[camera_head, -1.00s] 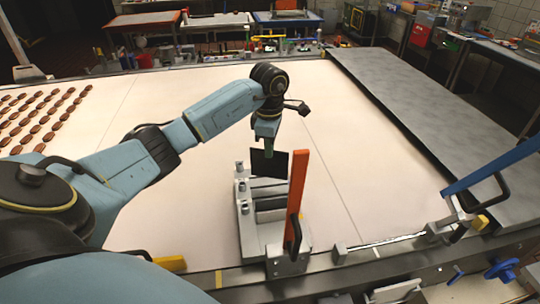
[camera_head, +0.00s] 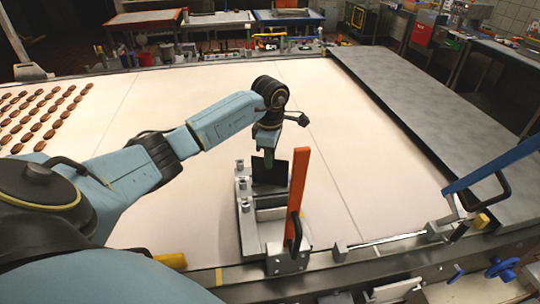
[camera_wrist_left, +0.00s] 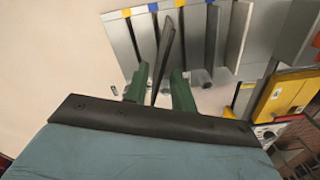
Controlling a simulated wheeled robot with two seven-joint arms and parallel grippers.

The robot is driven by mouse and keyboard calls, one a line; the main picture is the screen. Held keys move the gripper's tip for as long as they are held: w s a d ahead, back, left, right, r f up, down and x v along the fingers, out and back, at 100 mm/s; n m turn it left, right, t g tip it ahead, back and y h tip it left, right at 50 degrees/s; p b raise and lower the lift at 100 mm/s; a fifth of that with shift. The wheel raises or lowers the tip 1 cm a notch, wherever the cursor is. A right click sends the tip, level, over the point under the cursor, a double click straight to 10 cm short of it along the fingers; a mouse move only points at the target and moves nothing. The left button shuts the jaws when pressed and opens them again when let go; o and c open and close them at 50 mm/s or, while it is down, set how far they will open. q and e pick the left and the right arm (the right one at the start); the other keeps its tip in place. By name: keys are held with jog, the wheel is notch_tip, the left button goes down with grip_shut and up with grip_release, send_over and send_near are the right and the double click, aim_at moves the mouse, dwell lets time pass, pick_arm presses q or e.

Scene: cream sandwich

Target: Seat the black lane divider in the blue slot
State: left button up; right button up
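The black lane divider (camera_head: 277,172) stands at the far end of the grey slotted fixture (camera_head: 247,231). In the left wrist view the divider (camera_wrist_left: 166,55) shows edge-on, leaning relative to the fixture's grey walls. My left gripper (camera_head: 268,158) is over it, pointing down. In the left wrist view its green fingers (camera_wrist_left: 160,88) stand apart, one on each side of the divider, with gaps visible. A blue tag (camera_wrist_left: 152,8) marks the fixture's edge near the divider's upper end. Whether its lower edge is in the blue slot is hidden. My right gripper is not in view.
An orange upright bar (camera_head: 298,180) rises at the fixture's near right. A blue lever (camera_head: 492,165) stands at the far right, by a grey metal strip (camera_head: 425,105). Rows of brown pieces (camera_head: 40,115) lie at left. The pale belt (camera_head: 180,85) is otherwise mostly clear.

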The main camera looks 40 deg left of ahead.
pick_arm(q)
jog(key=shift+r+p, duration=0.5)
jog(key=shift+r, duration=0.1)
notch_tip(320, 180, up, 12)
jog(key=b, duration=0.2)
jog(key=shift+f, duration=0.2)
